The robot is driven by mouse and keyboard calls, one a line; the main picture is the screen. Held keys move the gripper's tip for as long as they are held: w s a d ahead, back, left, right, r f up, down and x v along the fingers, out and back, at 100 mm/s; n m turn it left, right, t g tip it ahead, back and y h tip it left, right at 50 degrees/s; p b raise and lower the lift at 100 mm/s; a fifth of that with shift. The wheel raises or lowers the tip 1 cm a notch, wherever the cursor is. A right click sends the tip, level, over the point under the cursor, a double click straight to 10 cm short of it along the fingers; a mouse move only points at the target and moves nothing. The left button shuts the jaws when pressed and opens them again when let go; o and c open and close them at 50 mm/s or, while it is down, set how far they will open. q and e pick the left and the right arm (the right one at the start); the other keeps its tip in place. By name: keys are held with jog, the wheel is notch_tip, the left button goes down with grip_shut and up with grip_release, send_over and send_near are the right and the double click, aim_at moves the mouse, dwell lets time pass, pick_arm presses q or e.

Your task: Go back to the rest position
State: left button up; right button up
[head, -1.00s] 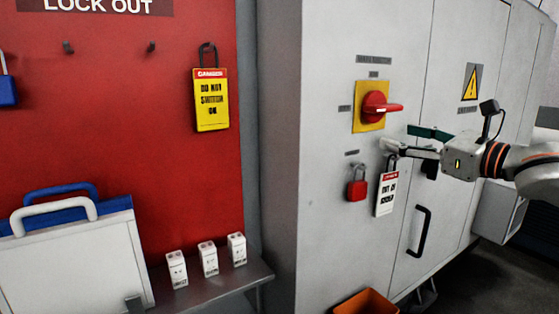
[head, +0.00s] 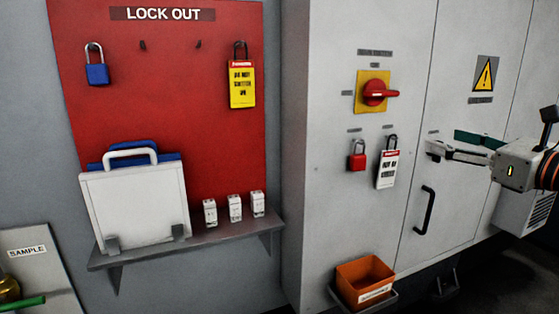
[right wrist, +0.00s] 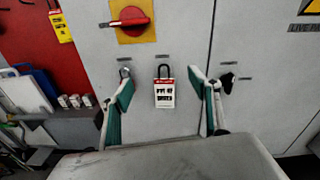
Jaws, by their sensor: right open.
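My right gripper (head: 460,145) comes in from the right in the head view, in front of the grey cabinet. It is open and empty. In the right wrist view its two green-padded fingers (right wrist: 162,95) stand apart, with the white and red tag (right wrist: 164,94) seen between them on the cabinet behind. In the head view this tag (head: 387,168) hangs from its shackle on the cabinet, left of the gripper and apart from it. A red padlock (head: 357,160) hangs beside it. The red rotary switch (head: 377,93) on its yellow plate has its handle horizontal. My left gripper is not in view.
The grey cabinet (head: 330,220) has a black door handle (head: 424,210). An orange bin (head: 366,278) sits low in front. The red lock-out board (head: 160,80) holds a blue padlock (head: 97,68) and a yellow tag (head: 242,85). A shelf (head: 150,250) below carries white blocks and a case.

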jog(key=a+f+m+g+y, duration=0.1)
jog(key=a+f+m, duration=0.45)
jog(key=f, duration=0.55)
jog(key=s+a+f+m+g, duration=0.1)
jog(key=a+f+m, duration=0.5)
jog(key=f, duration=0.4)
jog(key=a+f+m+g+y, duration=0.1)
jog(key=a+f+m, duration=0.3)
jog(key=a+f, duration=0.5)
jog(key=s+d+f+m+g+h, duration=0.1)
jog(key=s+d+f+m+h, duration=0.1)
jog(key=s+f+m, duration=0.9)
jog(key=s+d+f+m+g+h, duration=0.1)
jog(key=s+f+m+h, duration=0.3)
jog(key=s+f+m, duration=0.7)
jog(key=s+d+f, duration=0.1)
jog(key=s+f, duration=0.2)
jog(key=f, duration=0.8)
jog(key=shift+s+d, duration=0.15)
jog(key=shift+s, duration=0.1)
